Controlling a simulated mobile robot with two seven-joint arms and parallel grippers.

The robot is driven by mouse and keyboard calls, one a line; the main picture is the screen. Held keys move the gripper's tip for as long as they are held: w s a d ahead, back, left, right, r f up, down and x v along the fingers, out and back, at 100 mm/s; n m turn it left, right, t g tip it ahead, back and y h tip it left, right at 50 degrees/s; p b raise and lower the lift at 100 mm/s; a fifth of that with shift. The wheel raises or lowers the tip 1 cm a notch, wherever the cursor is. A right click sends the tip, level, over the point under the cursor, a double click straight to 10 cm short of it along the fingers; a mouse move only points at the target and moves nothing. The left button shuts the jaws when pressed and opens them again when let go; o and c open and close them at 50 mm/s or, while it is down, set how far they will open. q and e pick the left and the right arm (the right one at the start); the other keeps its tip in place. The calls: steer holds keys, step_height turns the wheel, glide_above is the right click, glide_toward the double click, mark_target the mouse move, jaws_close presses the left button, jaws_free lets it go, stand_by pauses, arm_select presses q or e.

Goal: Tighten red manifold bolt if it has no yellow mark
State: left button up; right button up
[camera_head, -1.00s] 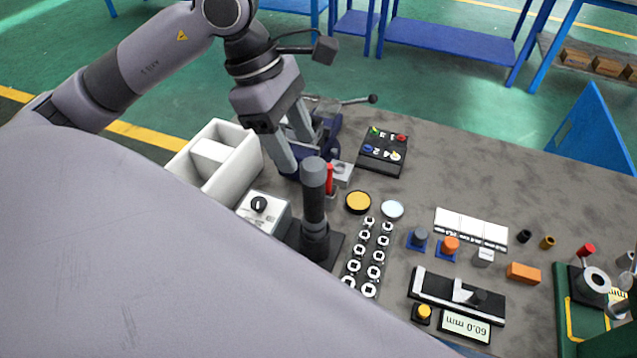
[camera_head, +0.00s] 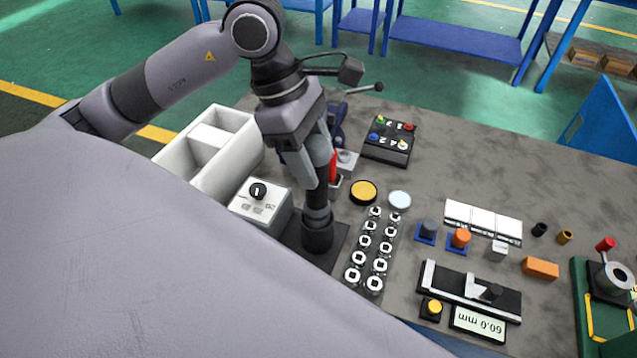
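A black block (camera_head: 389,153) numbered 1 to 4 lies at the back middle of the bench. Any yellow mark on the red one is too small to tell. A dark upright cylindrical tool (camera_head: 317,232) stands on a black base, left of the middle. My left gripper (camera_head: 309,180) points down at the upper part of this tool. A finger overlaps it; whether the fingers are closed on it, I cannot tell. My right gripper is out of view.
A white divided bin (camera_head: 178,160) and a white box with a black knob (camera_head: 262,203) stand left of the tool. A red upright piece (camera_head: 334,166) is close behind it. Yellow (camera_head: 363,192) and pale discs, sockets (camera_head: 366,243) and a gauge display (camera_head: 478,322) lie right.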

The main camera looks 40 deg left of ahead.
arm_select(q)
jaws_close()
steer(key=shift+r+p, duration=3.95)
steer(key=shift+r, duration=1.8)
